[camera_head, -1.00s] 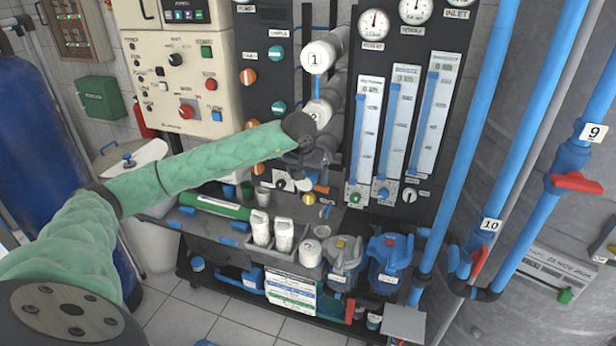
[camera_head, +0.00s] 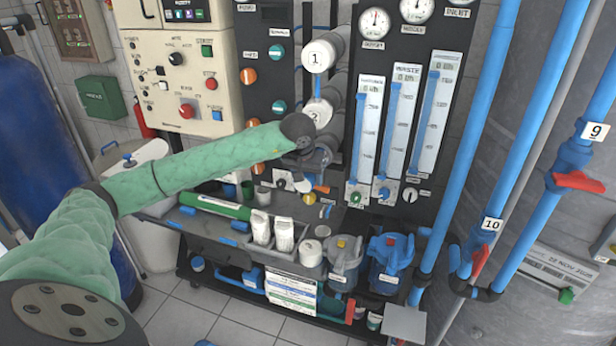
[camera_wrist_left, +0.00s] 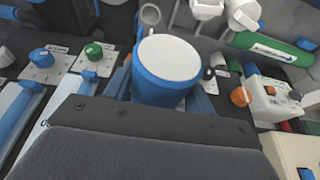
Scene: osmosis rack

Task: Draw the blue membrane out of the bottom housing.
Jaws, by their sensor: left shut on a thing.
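The blue membrane (camera_wrist_left: 160,92) shows in the left wrist view as a blue cylinder with a round white end face. My left gripper (camera_wrist_left: 163,100) is shut on it, with a finger on each side. In the head view my left arm, in a green sleeve, reaches to the lower end of the housing stack, and my left gripper (camera_head: 314,158) is there, dark and partly hidden by the wrist. The bottom housing is mostly hidden behind my wrist and gripper, below housing 2 (camera_head: 319,112). I cannot tell how much of the membrane is inside it. My right gripper is not in view.
Housing 1 (camera_head: 318,56) is above. Flow meters (camera_head: 400,125) stand close on the right, and a control box (camera_head: 185,75) on the left.

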